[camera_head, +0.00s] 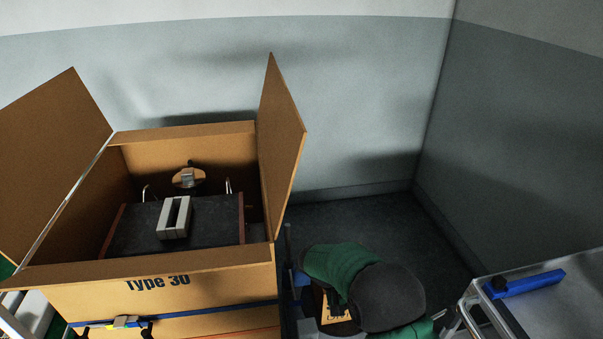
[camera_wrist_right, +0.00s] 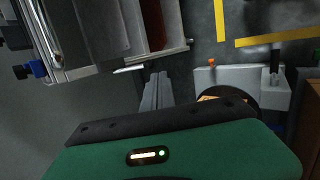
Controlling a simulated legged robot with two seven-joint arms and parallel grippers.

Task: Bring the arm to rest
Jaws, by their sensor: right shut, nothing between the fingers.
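My right arm (camera_head: 370,285), green and dark grey, is bent low at the bottom centre of the head view, between the cardboard box and the metal cart. My right gripper (camera_wrist_right: 155,92) shows in the right wrist view as two grey fingers together, with nothing between them. It is over the dark floor, apart from the cart. The arm hides the fingers in the head view. My left gripper is not in view.
An open cardboard box (camera_head: 205,262) marked "Type 30" stands at left, flaps up, with a dark-topped machine (camera_head: 140,232) inside. A metal cart (camera_head: 565,310) at right carries a blue object (camera_head: 525,284). Dark floor (camera_head: 350,215) is clear behind my arm.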

